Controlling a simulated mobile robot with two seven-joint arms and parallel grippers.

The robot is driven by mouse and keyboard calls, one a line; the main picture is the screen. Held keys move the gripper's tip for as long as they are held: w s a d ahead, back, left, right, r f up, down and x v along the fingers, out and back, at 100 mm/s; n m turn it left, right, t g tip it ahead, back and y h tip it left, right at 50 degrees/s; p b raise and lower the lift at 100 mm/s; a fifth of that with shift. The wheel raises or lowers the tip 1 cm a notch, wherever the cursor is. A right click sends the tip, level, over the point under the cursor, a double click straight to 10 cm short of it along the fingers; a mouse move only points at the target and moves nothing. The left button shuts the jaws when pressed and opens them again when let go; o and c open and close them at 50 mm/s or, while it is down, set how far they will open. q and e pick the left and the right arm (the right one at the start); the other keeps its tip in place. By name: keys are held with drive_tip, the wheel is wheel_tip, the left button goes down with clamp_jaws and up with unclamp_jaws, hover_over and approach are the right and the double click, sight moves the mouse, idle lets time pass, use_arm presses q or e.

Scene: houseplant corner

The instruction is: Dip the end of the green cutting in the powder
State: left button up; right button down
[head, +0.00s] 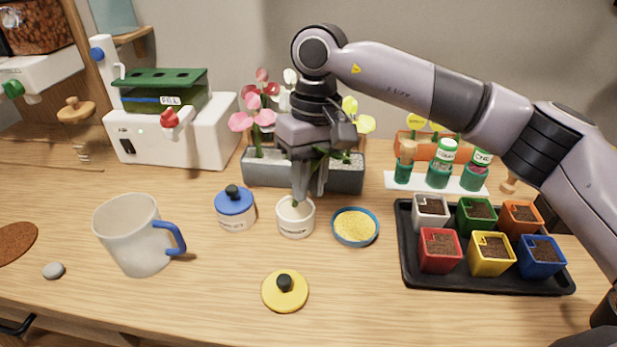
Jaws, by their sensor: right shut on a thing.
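My right gripper (308,191) points straight down, shut on the green cutting (319,158). Only a few green leaves show between and beside its fingers; most of the stem is hidden. The fingertips are at the mouth of a small white open jar (295,219) with a label. The cutting's lower end seems to be at or in the jar's mouth; I cannot tell whether it touches what is inside. A blue-rimmed dish (370,239) of yellow grains stands just right of the jar. My left gripper is not in view.
A blue-lidded jar (235,211) stands left of the open jar, and a yellow lid (285,297) lies in front. A white mug (135,235) is at left. A black tray (487,284) of coloured pots is at right. A grey flower planter (264,174) stands close behind.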

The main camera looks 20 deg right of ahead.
drive_tip(key=shift+f+b, duration=0.65)
drive_tip(key=shift+f, duration=0.05)
idle(2.0)
drive_tip(key=shift+r, duration=0.1)
drive_tip(key=shift+r+p, duration=2.2)
drive_tip(key=shift+r, duration=1.3)
